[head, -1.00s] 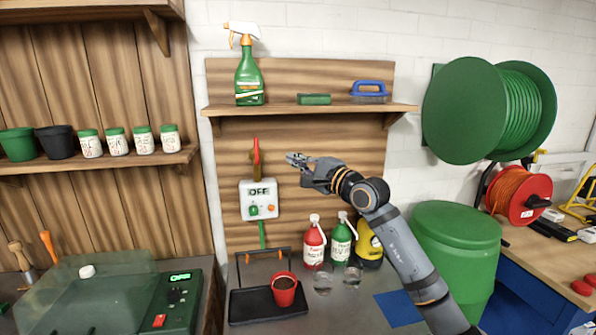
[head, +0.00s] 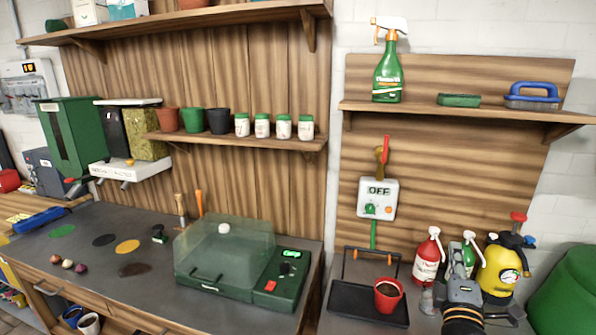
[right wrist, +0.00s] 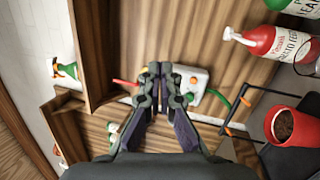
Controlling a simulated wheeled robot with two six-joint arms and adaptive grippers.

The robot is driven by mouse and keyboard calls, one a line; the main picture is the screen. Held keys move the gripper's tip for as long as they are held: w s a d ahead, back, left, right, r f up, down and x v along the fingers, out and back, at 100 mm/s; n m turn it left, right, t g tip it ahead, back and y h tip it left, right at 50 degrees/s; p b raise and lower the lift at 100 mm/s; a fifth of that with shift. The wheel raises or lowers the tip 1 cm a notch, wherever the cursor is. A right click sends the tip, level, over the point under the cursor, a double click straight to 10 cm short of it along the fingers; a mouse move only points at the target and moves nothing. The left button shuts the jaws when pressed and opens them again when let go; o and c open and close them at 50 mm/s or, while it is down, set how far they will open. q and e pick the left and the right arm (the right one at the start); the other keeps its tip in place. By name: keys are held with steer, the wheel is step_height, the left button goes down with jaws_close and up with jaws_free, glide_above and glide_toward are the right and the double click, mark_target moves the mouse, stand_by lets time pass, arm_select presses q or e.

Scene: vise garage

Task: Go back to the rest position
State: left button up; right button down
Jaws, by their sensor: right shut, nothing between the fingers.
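My right gripper (head: 462,284) is at the lower right of the head view, pointing away from me towards the back wall. In the right wrist view the gripper (right wrist: 158,72) shows its two fingers shut together with nothing between them. Beyond the fingertips is a white control box (right wrist: 188,82), apart from them as far as I can tell. In the head view this control box (head: 378,198) reads OFF, with a red-handled lever (head: 384,152) above it. My left gripper is in neither view.
A red bottle (head: 427,258), a green bottle (head: 468,254) and a yellow sprayer (head: 500,268) stand close around my right arm. A red pot (head: 389,296) of soil sits on a black tray (head: 345,300). A shelf (head: 460,110) is above. A clear-lidded green machine (head: 225,250) stands left.

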steer(key=s+a+f+m+g+y, duration=0.1)
steer(key=s+f+m+g, duration=0.4)
steer(key=f, duration=0.5)
steer(key=s+a+f+m+g+y, duration=0.1)
steer(key=s+f+m+g, duration=0.3)
steer(key=f, duration=0.6)
steer(key=s+a+f+m+g+y, duration=0.25)
steer(key=s+a+f, duration=0.2)
steer(key=s, duration=0.25)
steer(key=s+a+f+m+g+y, duration=0.25)
steer(key=s+a+f+g, duration=0.2)
steer(key=s, duration=0.25)
steer(key=s+d+f+g, duration=0.1)
steer(key=s+d+f, duration=0.1)
steer(key=f, duration=1.3)
steer(key=s+d+f, duration=0.1)
steer(key=s+f, duration=0.1)
steer(key=f, duration=1.3)
steer(key=s+d+f+g, duration=0.1)
steer(key=s+f, duration=1.2)
steer(key=s, duration=0.4)
steer(key=shift+s+d+f, duration=0.15)
steer(key=shift+s+f, duration=0.1)
